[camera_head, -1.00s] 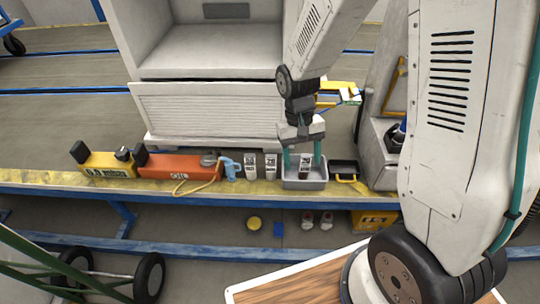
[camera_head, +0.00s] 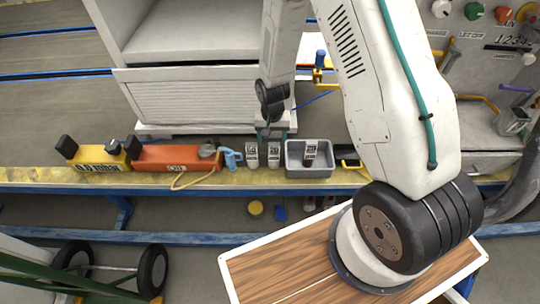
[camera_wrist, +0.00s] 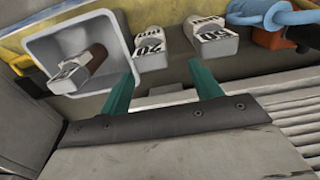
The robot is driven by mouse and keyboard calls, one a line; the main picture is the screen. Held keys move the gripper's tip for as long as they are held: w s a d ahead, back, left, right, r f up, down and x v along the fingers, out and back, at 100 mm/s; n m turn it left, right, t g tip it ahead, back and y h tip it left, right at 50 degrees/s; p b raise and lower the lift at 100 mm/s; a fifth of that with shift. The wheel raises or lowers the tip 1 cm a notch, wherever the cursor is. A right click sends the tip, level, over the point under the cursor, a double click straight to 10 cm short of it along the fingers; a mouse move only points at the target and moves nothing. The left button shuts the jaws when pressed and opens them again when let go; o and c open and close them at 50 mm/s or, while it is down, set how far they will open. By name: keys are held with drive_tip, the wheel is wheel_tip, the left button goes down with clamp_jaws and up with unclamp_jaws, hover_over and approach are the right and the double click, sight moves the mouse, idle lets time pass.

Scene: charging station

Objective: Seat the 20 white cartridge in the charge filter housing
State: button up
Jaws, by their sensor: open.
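Two white cartridges stand side by side on the yellow bench edge. The one nearer the tray (camera_head: 274,154) seems to read 20 in the wrist view (camera_wrist: 150,50). The other cartridge (camera_head: 251,154) seems to read 50 there (camera_wrist: 213,38). My gripper (camera_wrist: 163,72) is open and empty, with its teal fingers apart just short of the 20 cartridge. I cannot pick out the charge filter housing for certain.
A grey tray (camera_head: 308,173) beside the cartridges holds a brown-ended cartridge (camera_head: 310,152). A blue item (camera_head: 231,158), an orange case (camera_head: 172,158) and a yellow case (camera_head: 96,157) stand to the left. A panel with knobs (camera_head: 478,62) is at the right.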

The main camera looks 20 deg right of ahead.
sight(274, 143)
drive_tip(key=f, duration=0.2)
drive_tip(key=s+f, duration=0.1)
drive_tip(key=shift+s+d+f, duration=0.15)
drive_tip(key=shift+d+f, duration=0.05)
drive_tip(key=shift+f, duration=0.65)
drive_tip(key=shift+a, duration=0.1)
drive_tip(key=c, duration=1.1)
